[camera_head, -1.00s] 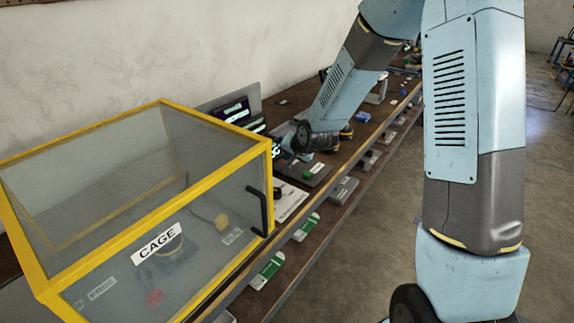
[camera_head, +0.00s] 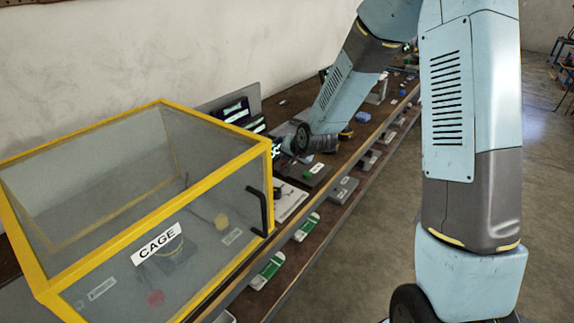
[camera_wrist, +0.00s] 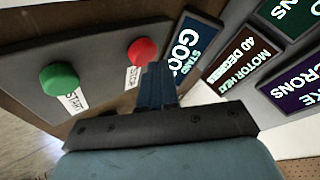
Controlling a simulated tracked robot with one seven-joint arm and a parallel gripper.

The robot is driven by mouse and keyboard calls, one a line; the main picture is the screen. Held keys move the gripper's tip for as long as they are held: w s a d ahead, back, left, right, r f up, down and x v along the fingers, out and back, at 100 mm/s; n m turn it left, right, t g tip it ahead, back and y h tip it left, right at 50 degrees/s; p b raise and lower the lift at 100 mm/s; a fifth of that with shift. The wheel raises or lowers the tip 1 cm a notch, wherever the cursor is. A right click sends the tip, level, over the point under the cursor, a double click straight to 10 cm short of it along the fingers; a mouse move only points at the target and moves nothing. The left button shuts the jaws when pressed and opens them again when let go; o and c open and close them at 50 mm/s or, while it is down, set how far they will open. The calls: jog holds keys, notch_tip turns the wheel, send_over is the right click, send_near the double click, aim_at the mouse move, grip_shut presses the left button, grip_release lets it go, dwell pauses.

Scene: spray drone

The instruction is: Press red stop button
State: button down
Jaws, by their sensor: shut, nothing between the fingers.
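The red stop button (camera_wrist: 141,52) is a round cap on a dark box, with a white STOP label below it in the wrist view. The green start button (camera_wrist: 59,79) is on the same box, to its left, and also shows in the head view (camera_head: 306,172). My gripper (camera_wrist: 156,72) is shut and empty. Its tips appear just right of and below the red button in the wrist view. I cannot tell whether they touch it. In the head view, my forearm hides the red button.
Lit display panels (camera_wrist: 238,58) stand close to the right in the wrist view. In the head view, a yellow-framed cage (camera_head: 150,215) stands on the bench at the left.

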jog(key=shift+f, duration=0.5)
dwell(0.6)
jog(key=shift+r, duration=0.95)
jog(key=shift+r, duration=2.5)
